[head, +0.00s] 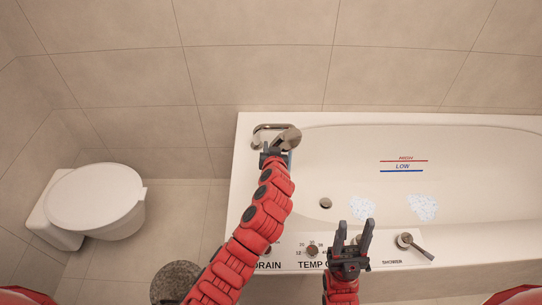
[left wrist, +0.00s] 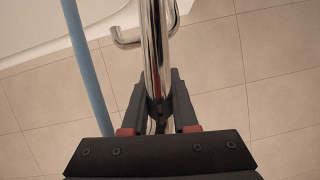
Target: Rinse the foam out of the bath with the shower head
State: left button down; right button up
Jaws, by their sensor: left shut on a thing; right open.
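The white bath (head: 480,160) stands against the wall. Two patches of foam lie on its floor, a left patch (head: 362,207) and a right patch (head: 423,207). My left gripper (head: 272,152) is at the bath's left end, shut on the chrome shower head (head: 290,138). In the left wrist view the fingers (left wrist: 158,95) close around its chrome handle (left wrist: 155,45). My right gripper (head: 355,228) is open and empty over the front rim, left of the shower lever (head: 414,246). Whether water runs cannot be seen.
The drain hole (head: 326,203) lies left of the foam. A temperature dial (head: 312,250) sits on the front rim. HIGH and LOW lines mark the far inner wall. A toilet (head: 95,200) and a round stool-like object (head: 178,281) stand left. A blue hose-like strip (left wrist: 85,65) shows beside the handle.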

pick_arm(q)
jog(key=shift+r, duration=0.5)
jog(key=shift+w+d+f+b, duration=0.15)
jog(key=shift+d+b, duration=0.15)
jog(key=shift+b, duration=0.1)
jog(key=w+d+b, duration=0.2)
jog(key=d+b, duration=0.3)
jog(key=d, duration=0.1)
jog(key=shift+r+b, duration=0.2)
jog(key=shift+b, duration=0.2)
